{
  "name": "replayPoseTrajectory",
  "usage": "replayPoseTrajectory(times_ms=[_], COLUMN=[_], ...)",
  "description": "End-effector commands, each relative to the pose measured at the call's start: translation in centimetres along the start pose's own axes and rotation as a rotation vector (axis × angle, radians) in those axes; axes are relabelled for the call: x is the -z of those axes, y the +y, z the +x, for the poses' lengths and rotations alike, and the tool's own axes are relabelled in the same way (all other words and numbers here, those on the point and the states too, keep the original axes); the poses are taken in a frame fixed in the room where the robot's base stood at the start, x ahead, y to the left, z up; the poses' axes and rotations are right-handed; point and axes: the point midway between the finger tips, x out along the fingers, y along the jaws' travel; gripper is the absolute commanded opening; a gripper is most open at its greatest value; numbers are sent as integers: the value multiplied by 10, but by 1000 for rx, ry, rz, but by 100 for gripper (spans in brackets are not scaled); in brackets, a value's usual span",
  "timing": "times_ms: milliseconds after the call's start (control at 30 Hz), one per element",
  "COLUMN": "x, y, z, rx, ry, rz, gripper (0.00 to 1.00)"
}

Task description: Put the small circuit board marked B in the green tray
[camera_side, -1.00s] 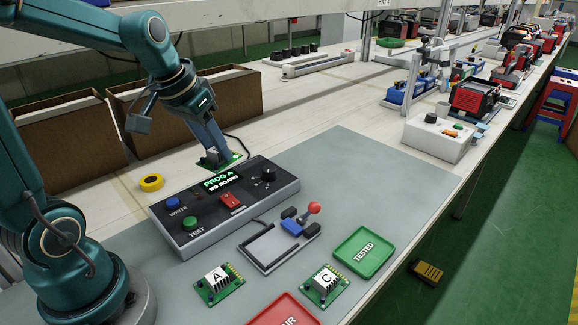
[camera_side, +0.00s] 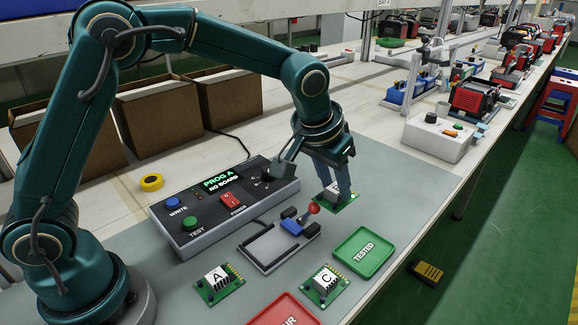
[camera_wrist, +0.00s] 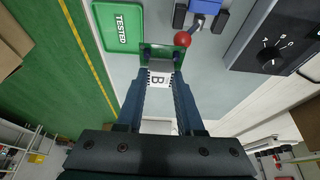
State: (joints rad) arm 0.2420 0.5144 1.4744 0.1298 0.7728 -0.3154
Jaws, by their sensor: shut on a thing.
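My gripper (camera_side: 333,178) is shut on a small green circuit board (camera_side: 341,203) and holds it above the grey mat, to the right of the control box. In the wrist view the board's white label (camera_wrist: 158,80) reads B, between the fingers (camera_wrist: 160,92). The green tray marked TESTED (camera_side: 363,254) lies flat and empty, nearer the camera than the held board. It also shows in the wrist view (camera_wrist: 104,38), at the upper left of the board. I cannot tell the exact height of the board above the mat.
Board A (camera_side: 218,285) and board C (camera_side: 324,285) lie on the mat. A fixture with a red-knobbed lever (camera_side: 313,208) stands close to the held board. The control box (camera_side: 222,203) shows PROG A, NO BOARD. A red tray (camera_side: 284,312) is at the front.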

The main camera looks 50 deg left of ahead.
Motion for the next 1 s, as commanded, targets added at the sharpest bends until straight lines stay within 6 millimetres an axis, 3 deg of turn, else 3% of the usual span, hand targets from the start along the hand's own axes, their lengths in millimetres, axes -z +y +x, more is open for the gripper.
replayPoseTrajectory(times_ms=[200, 333, 500, 800, 1000], x=[-8, -10, -12, -26, -26], y=[48, 66, 74, 73, 73], z=[29, 39, 46, 80, 80], rx=[-1, -1, 1, 1, 0], ry=[-2, 0, -1, -1, 1], rz=[5, 2, 0, -1, -2], gripper=[0, 0, 0, 0, 0])
